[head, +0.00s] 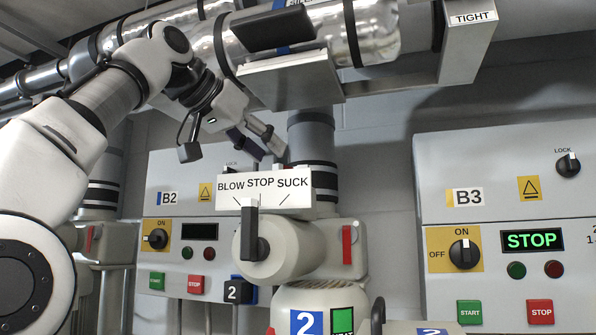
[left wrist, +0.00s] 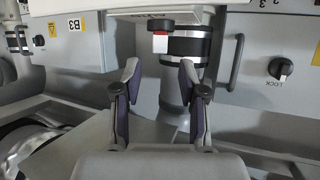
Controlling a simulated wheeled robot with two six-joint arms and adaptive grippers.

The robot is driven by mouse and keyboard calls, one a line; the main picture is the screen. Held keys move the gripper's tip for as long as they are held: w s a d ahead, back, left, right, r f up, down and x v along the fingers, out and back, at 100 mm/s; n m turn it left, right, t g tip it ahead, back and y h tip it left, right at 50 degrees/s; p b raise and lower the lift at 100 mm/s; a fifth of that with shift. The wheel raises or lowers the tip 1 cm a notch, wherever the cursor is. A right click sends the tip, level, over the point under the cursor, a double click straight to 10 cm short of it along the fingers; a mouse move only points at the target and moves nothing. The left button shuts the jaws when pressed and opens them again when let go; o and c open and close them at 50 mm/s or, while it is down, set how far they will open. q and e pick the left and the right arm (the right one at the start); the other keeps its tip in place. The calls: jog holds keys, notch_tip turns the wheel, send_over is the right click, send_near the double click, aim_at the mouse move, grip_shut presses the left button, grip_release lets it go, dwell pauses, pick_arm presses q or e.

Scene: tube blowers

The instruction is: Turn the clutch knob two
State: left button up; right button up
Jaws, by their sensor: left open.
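No part labelled clutch is readable. In the left wrist view, a small black part with a white and red block (left wrist: 160,42) sits in front of a black-banded pipe (left wrist: 190,47); I cannot tell whether it is the clutch knob. In the head view, a black lever knob (head: 250,232) points up at STOP on the BLOW STOP SUCK sign (head: 264,190), on the unit marked 2. My left gripper (head: 268,142) is above and behind that sign. In the left wrist view it is open and empty (left wrist: 159,70), apart from the block. My right gripper is not in view.
Panel B2 (head: 180,225) stands behind at left. Panel B3 (head: 510,195), its display reading STOP, stands at right. A large metal pipe (head: 372,30) and a grey plate (head: 290,80) lie close above my left gripper. A TIGHT label (head: 473,18) is at upper right.

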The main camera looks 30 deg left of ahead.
aim_at(283, 166)
pick_arm(q)
jog(key=p+x, duration=0.1)
jog(key=x, duration=0.6)
jog(key=shift+r, duration=0.1)
jog(key=shift+s, duration=0.25)
jog(key=shift+s+a+r, duration=0.1)
jog(key=shift+s, duration=0.2)
jog(key=shift+c, duration=1.4)
grip_shut()
